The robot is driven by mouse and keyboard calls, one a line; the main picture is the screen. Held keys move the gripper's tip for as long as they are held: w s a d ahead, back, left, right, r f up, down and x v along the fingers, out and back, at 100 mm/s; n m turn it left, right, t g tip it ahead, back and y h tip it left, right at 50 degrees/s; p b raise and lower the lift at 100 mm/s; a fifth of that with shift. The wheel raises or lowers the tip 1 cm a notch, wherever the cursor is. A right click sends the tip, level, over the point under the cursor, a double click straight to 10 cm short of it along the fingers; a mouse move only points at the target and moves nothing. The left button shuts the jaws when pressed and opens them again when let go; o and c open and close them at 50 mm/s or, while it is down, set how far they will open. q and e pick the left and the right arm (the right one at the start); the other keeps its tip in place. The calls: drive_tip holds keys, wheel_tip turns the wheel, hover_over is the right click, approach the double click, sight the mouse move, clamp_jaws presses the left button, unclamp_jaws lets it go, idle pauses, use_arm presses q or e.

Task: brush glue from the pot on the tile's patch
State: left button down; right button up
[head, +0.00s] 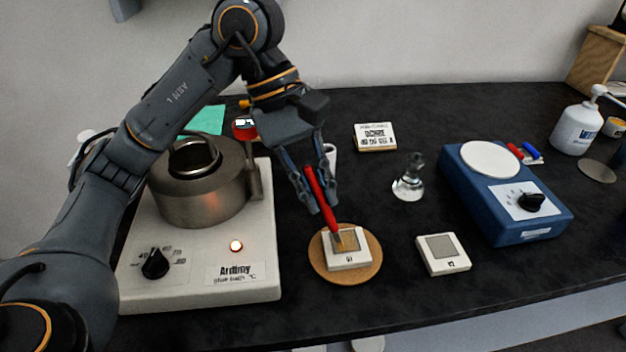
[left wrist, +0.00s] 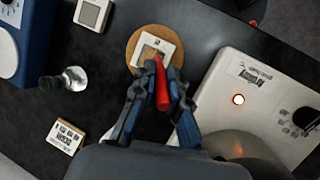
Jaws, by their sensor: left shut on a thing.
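My left gripper (head: 318,190) is shut on a red-handled brush (head: 326,204); the brush also shows between the fingers in the left wrist view (left wrist: 161,88). The tile lies on a round cork mat (head: 372,262) and shows in the left wrist view (left wrist: 157,45). A metal pot (head: 200,198) sits on a white heater (head: 200,290) with a lit red lamp. Its contents are hidden. My right gripper is not in view.
A second tile (head: 443,255) lies to the right of the mat. A blue device (head: 505,195) with a white disc, a glass stopper-like piece (head: 409,180), a labelled block (head: 375,137) and a pump bottle (head: 578,125) stand further right and back. The black bench is clear between them.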

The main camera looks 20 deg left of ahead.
use_arm(q)
drive_tip(key=shift+d+f, duration=0.2)
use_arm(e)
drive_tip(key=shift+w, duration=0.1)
use_arm(q)
drive_tip(key=shift+r, duration=0.15)
drive_tip(key=shift+a+r+p, duration=0.15)
drive_tip(key=shift+r+p, duration=0.5)
drive_tip(key=shift+r, duration=0.2)
drive_tip(key=r, duration=0.1)
drive_tip(key=r+p, duration=0.2)
drive_tip(key=r, duration=0.1)
drive_tip(key=shift+w, duration=0.3)
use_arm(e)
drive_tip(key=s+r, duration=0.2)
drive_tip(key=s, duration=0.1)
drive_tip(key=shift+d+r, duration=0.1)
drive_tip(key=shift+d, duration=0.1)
